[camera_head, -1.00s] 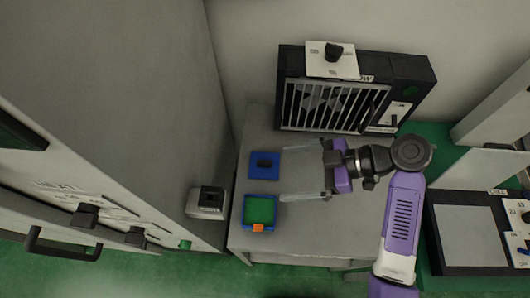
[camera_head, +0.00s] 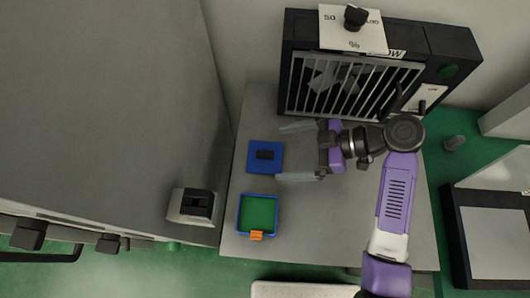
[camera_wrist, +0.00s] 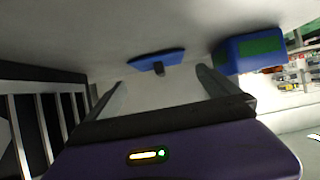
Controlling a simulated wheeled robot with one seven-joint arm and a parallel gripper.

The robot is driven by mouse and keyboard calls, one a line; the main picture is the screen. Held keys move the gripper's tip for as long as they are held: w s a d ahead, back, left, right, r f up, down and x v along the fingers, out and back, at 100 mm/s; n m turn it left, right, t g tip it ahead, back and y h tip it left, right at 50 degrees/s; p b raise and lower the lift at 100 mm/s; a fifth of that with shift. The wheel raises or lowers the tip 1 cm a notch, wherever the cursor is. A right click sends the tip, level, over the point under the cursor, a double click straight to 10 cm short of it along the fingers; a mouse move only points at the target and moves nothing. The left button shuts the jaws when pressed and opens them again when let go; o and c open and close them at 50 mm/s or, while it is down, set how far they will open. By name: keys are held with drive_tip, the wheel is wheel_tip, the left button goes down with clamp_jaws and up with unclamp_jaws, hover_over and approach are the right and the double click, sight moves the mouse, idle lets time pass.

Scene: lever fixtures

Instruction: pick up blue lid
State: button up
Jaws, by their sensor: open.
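My gripper is apart from the lid.
A blue box (camera_head: 258,215) with a green inside and an orange clip stands on the table in front of the lid. A black fan heater-like unit with a slatted grille (camera_head: 350,85) stands behind my arm.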

sight(268, 154)
drive_tip(key=x, duration=0.1)
drive_tip(key=p+x, duration=0.1)
drive_tip(key=x, duration=0.3)
drive_tip(key=shift+a+r+p, duration=0.25)
drive_tip(key=shift+p, duration=0.15)
drive_tip(key=shift+a+f, duration=0.3)
drive_tip(key=shift+a, duration=0.1)
drive_tip(key=c, duration=1.3)
